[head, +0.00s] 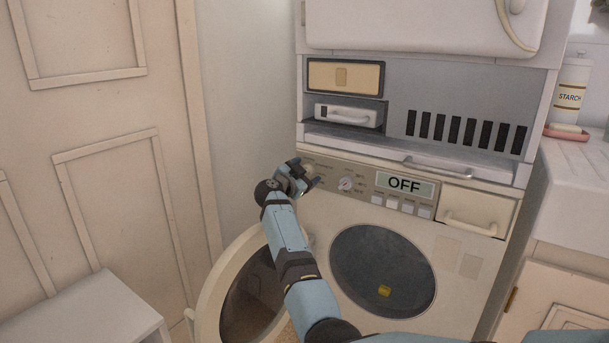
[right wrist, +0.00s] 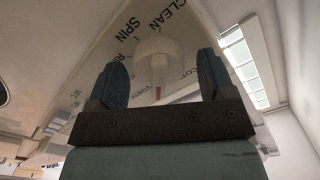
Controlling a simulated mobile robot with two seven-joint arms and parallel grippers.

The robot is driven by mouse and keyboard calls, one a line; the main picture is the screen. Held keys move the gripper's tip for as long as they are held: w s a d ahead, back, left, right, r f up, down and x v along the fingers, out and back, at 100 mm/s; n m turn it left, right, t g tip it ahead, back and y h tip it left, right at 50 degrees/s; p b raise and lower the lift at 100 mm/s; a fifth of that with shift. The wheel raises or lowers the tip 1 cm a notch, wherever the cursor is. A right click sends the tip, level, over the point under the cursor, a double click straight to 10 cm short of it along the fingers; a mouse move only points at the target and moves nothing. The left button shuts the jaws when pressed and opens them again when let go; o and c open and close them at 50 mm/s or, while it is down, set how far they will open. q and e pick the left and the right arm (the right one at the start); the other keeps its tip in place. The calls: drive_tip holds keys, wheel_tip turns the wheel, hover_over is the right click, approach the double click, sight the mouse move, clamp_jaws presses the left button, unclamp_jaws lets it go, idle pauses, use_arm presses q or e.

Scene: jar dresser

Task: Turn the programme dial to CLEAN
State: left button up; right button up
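My right gripper (head: 308,174) is at the left part of the washer's control panel, in front of the programme dial, which it hides in the head view. In the right wrist view the pale round dial (right wrist: 163,50) stands between two open dark fingers, with visible gaps on both sides. A red mark shows on the dial's lower part, on the side away from the printed word CLEAN (right wrist: 167,15). SPIN (right wrist: 125,38) is printed beside it; other labels are partly covered. The display (head: 405,185) reads OFF. My left gripper is not in view.
A smaller dial (head: 346,184) with printed marks sits just right of my gripper. The washer's round door (head: 213,290) hangs open at the left, near my forearm. A yellow item (head: 384,291) shows in the dark drum opening. A detergent drawer (head: 474,211) is at the panel's right.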

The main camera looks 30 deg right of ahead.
drive_tip(key=c, duration=0.9)
